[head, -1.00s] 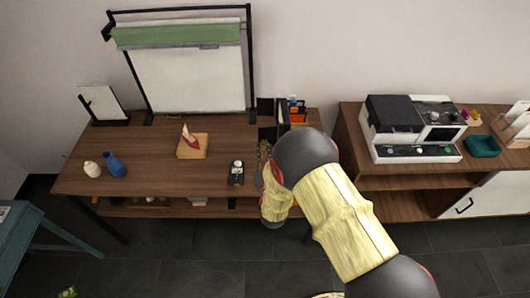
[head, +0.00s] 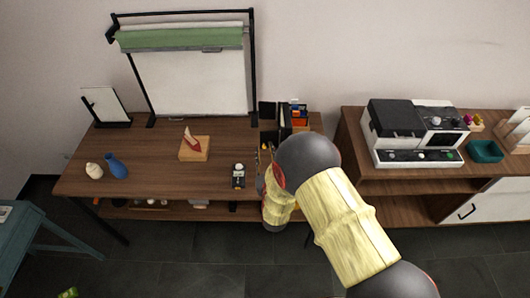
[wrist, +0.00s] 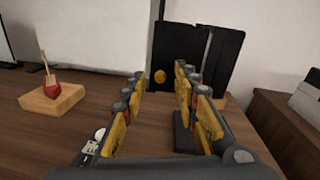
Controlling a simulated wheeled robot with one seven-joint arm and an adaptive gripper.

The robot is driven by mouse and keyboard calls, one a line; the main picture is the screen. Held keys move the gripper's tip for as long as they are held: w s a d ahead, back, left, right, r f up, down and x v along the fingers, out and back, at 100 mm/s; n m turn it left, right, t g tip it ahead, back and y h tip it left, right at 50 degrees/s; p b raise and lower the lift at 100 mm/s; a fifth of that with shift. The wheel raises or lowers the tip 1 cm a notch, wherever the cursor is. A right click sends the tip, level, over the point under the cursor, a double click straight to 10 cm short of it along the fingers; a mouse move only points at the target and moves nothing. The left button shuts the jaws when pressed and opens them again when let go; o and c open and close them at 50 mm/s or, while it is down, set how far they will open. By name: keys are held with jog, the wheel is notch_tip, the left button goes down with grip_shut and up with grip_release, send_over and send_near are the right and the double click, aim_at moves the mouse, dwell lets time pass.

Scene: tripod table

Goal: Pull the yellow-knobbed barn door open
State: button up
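The barn door (wrist: 176,45) is a dark upright panel with a round yellow knob (wrist: 160,77), straight ahead in the wrist view. In the head view the dark panel (head: 267,112) stands at the right end of the wooden table, partly hidden by my arm. My gripper (wrist: 159,84) is open. Its two yellow-padded fingers point at the panel, and the knob shows between the fingertips, beyond them. Nothing is between the fingers. In the head view my gripper (head: 264,163) is mostly hidden behind my wrist.
A wooden block with a red piece (head: 194,149) and a small black device (head: 238,175) lie on the table (head: 150,180). A blue vase (head: 116,166) stands at the left and a whiteboard frame (head: 200,83) at the back. A cabinet with a coffee machine (head: 415,133) is at the right.

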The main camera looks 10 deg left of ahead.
jog(key=v, duration=1.2)
dwell(0.3)
